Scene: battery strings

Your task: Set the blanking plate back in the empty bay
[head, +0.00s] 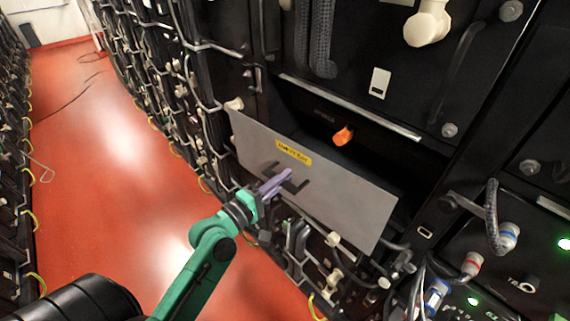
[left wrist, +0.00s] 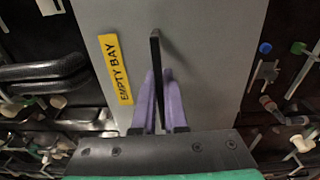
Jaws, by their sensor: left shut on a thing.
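The blanking plate (head: 322,192) is a flat grey rectangle with a yellow label and a black handle. In the left wrist view the plate (left wrist: 205,55) fills the middle, and its label reads "EMPTY BAY". My left gripper (head: 276,184) has purple fingers shut on the plate's handle; the fingers also show in the left wrist view (left wrist: 160,103), one on each side of the black bar (left wrist: 155,75). The plate is held tilted in front of the rack. The empty bay (head: 310,112) is a dark opening above and behind the plate, partly hidden by it. My right gripper is not in view.
An orange part (head: 343,136) shows at the bay opening, above the plate. Cables and connectors (head: 435,292) crowd the rack below and right of the plate. An open red floor aisle (head: 110,150) lies to the left.

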